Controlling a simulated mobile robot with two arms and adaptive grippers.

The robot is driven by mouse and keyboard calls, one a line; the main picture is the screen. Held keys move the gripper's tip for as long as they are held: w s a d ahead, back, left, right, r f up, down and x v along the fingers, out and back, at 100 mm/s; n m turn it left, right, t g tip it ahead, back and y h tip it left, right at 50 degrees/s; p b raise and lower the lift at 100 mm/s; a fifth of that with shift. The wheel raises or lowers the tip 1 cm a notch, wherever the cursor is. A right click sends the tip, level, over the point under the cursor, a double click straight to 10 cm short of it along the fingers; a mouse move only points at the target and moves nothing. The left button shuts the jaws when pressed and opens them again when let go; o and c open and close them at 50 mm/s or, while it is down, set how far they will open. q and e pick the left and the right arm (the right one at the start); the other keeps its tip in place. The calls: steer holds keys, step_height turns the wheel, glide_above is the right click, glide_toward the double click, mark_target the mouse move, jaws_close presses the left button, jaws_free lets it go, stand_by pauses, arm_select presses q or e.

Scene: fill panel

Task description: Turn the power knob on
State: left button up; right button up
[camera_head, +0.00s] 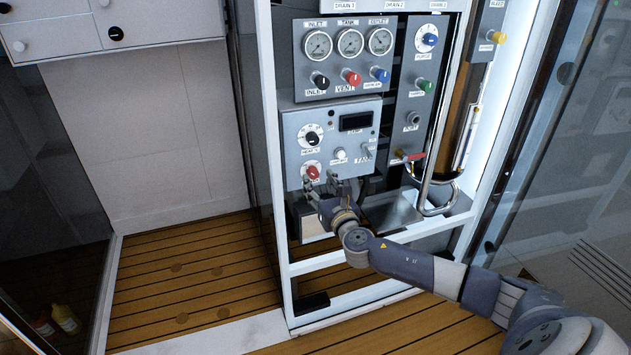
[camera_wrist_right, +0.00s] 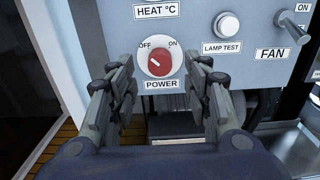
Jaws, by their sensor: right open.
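The red power knob (camera_wrist_right: 159,63) sits on a white round dial marked OFF at upper left and ON at upper right, above a POWER label. Its white mark points to the upper left, toward OFF. It also shows in the head view (camera_head: 313,172) at the lower left of the grey control panel (camera_head: 292,128). My right gripper (camera_wrist_right: 163,72) is open, with one finger on each side of the knob in the wrist view. The fingers appear apart from the knob; the exact depth gap is hard to tell. My left gripper is out of view.
A lamp test button (camera_wrist_right: 227,25) and a fan switch (camera_wrist_right: 291,24) are right of the knob. The heat dial (camera_head: 312,137) is above it. Gauges and coloured knobs are higher up. A curved metal pipe (camera_head: 452,203) stands right of my gripper.

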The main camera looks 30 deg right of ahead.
mark_target(314, 175)
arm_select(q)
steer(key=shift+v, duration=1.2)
arm_select(e)
steer(key=shift+x, duration=1.6)
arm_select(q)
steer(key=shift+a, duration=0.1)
arm_select(e)
steer(key=c, duration=1.1)
